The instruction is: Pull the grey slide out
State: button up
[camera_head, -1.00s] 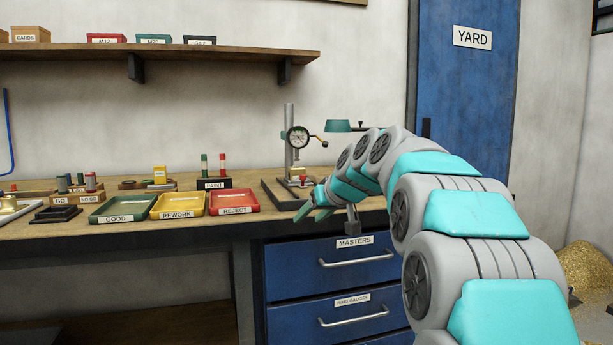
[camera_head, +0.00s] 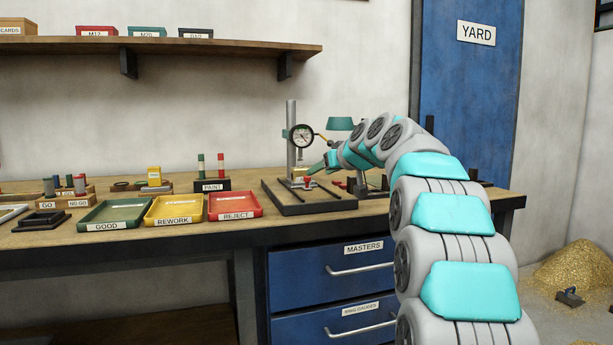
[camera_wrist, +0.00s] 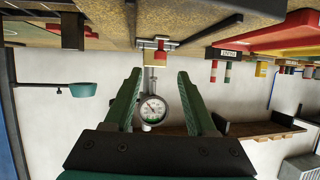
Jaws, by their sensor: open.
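The grey slide (camera_head: 297,184) sits low at the foot of the gauge stand, with a red knob (camera_head: 307,181) at its front. In the wrist view, which is upside down, the red knob (camera_wrist: 160,56) shows beyond the fingertips, beside a brass-coloured piece; the slide itself is hard to make out there. The dial gauge (camera_head: 302,136) stands above it and also shows between the fingers in the wrist view (camera_wrist: 153,109). My gripper (camera_head: 318,168) is open and empty, with green fingers, just right of and above the knob. In the wrist view its fingertips (camera_wrist: 160,74) are apart from the knob.
A dark stand base (camera_head: 335,206) with raised bars lies on the bench. A teal lamp (camera_head: 340,124) stands behind my arm. Green (camera_head: 117,213), yellow (camera_head: 174,210) and red (camera_head: 234,204) trays lie left.

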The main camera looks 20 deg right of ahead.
aim_at(308, 177)
jog(key=shift+p+x, duration=0.75)
jog(key=shift+x, duration=2.95)
grip_shut()
